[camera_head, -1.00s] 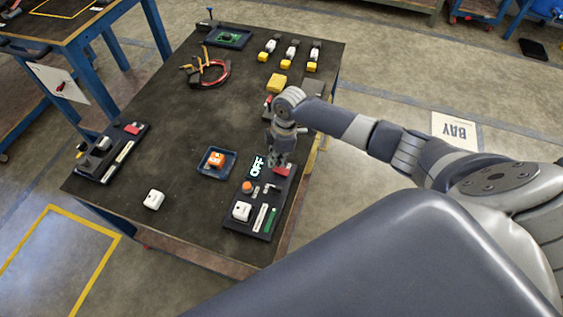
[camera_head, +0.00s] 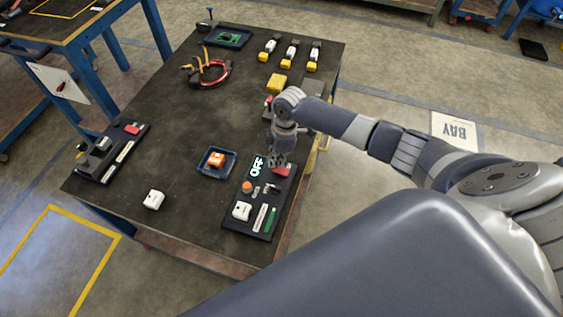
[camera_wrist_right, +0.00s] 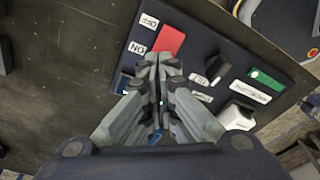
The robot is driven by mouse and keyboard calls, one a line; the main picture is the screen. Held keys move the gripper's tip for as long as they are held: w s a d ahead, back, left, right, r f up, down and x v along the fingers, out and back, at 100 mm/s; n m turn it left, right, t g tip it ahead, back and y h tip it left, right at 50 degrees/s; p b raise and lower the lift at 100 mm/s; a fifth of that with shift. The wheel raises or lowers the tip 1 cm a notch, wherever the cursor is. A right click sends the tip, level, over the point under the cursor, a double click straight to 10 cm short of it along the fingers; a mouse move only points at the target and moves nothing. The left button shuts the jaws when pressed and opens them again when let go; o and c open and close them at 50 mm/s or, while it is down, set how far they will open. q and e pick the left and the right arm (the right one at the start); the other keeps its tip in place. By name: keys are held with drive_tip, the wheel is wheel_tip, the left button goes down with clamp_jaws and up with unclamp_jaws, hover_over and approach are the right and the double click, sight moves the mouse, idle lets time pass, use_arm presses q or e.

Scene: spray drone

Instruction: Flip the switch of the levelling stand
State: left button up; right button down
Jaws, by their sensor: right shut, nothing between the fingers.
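A dark stand panel (camera_head: 250,227) lies at the table's near right edge; I take it for the levelling stand. In the right wrist view the gripper (camera_wrist_right: 165,64) is beside the red piece (camera_wrist_right: 170,39), near OFF and ON labels (camera_wrist_right: 143,34). A dark knob (camera_wrist_right: 216,68) sits to the right. Contact cannot be told. My left gripper is out of view.
A blue tray (camera_head: 203,171) with an orange part is left of the panel. A loose white block (camera_head: 153,199) lies nearer. Another dark panel (camera_head: 96,166) is at the left edge. Cables (camera_head: 222,78) and yellow-and-white parts (camera_head: 289,54) lie farther back. The table's middle is clear.

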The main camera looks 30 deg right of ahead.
sight(277, 168)
drive_tip(key=shift+s+f+b, duration=0.1)
drive_tip(key=shift+f+b, duration=0.6)
drive_tip(key=shift+f, duration=0.45)
idle(0.5)
drive_tip(key=shift+r, duration=0.1)
wheel_tip(277, 168, up, 7)
drive_tip(key=p, duration=0.7)
idle(0.3)
